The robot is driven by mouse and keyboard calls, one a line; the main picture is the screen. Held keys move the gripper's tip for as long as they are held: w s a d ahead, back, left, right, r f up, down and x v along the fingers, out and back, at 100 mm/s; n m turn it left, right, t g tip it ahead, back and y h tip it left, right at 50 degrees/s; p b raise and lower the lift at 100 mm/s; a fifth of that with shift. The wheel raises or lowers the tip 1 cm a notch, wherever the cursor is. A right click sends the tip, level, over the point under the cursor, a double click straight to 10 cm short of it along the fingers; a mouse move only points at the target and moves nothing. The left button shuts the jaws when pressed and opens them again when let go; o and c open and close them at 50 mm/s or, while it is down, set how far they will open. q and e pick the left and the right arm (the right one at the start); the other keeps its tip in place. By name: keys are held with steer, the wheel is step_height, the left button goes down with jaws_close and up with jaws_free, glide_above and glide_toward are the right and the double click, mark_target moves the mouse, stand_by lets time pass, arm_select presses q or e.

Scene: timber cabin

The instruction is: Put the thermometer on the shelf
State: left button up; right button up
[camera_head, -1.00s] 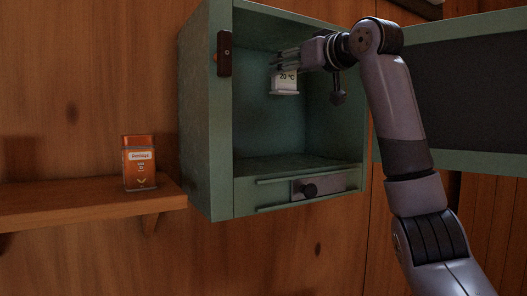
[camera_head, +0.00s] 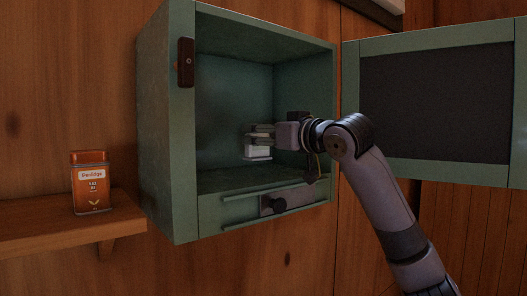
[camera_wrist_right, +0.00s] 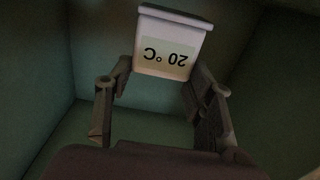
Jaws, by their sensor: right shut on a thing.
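The thermometer (camera_head: 257,152) is a small white block in the head view, held inside the open green cabinet (camera_head: 167,130). In the right wrist view the thermometer (camera_wrist_right: 172,42) shows a "20 °C" display, upside down in the picture. My right gripper (camera_head: 262,136) is shut on it and holds it above the cabinet floor (camera_head: 235,181). The gripper's fingers also show on both sides in the right wrist view (camera_wrist_right: 160,85). A wooden shelf (camera_head: 60,225) is on the wall at the left, outside the cabinet. My left gripper is not in view.
The cabinet door (camera_head: 435,100) is swung open to the right. The cabinet interior looks otherwise empty.

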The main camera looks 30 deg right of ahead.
mark_target(260, 152)
steer(key=shift+s+f, duration=0.15)
steer(key=shift+f, duration=0.1)
step_height(260, 152, down, 3)
steer(key=shift+a, duration=0.1)
steer(key=shift+f, duration=0.15)
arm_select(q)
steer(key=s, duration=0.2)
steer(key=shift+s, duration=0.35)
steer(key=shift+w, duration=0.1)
arm_select(e)
steer(key=shift+f, duration=0.15)
steer(key=o, duration=0.8)
steer(key=shift+c, duration=0.2)
steer(key=o, duration=0.4)
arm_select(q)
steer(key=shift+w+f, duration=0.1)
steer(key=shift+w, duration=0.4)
